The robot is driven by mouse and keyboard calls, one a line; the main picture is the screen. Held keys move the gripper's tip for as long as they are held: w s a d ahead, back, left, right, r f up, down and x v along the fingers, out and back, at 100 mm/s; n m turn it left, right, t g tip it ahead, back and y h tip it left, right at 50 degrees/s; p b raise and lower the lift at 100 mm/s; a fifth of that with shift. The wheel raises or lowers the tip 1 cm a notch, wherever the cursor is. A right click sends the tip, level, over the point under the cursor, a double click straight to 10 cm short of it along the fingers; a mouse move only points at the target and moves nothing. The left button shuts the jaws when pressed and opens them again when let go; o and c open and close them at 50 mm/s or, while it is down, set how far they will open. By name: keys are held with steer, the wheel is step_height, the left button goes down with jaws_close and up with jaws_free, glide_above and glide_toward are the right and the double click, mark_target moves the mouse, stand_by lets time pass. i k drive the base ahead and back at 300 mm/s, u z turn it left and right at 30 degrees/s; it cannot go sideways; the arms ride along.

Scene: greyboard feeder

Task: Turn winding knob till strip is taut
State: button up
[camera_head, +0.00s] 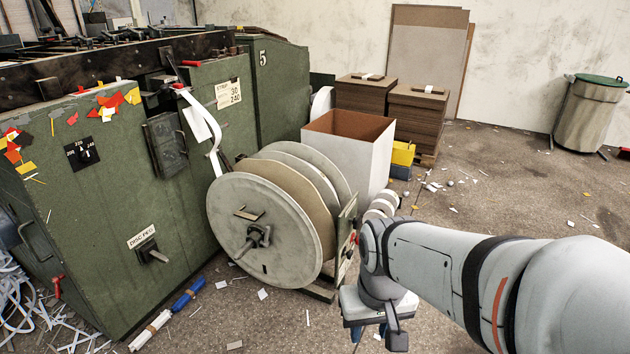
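A large grey reel (232,205) stands on the floor in front of the green machine. A dark knob with short arms (257,237) sits at the middle of its near face; I take this as the winding knob. A white strip (207,118) runs from the machine's upper front down to the reel and bows in a curve. My arm reaches in from the right. My gripper (378,325) hangs low, right of the reel and apart from the knob. Its fingertips are not clear, so I cannot tell if it is open. Nothing is seen in it.
The green machine (110,210) fills the left and has its own handle (150,252). A white-sided box (352,155) stands behind the reel. Stacked brown boards (415,120) and a bin (588,115) stand farther back. Paper scraps litter the floor; a blue-handled tool (187,294) lies in front.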

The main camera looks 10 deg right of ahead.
mark_target(357, 220)
steer(key=i, duration=1.4)
steer(key=z, duration=0.05)
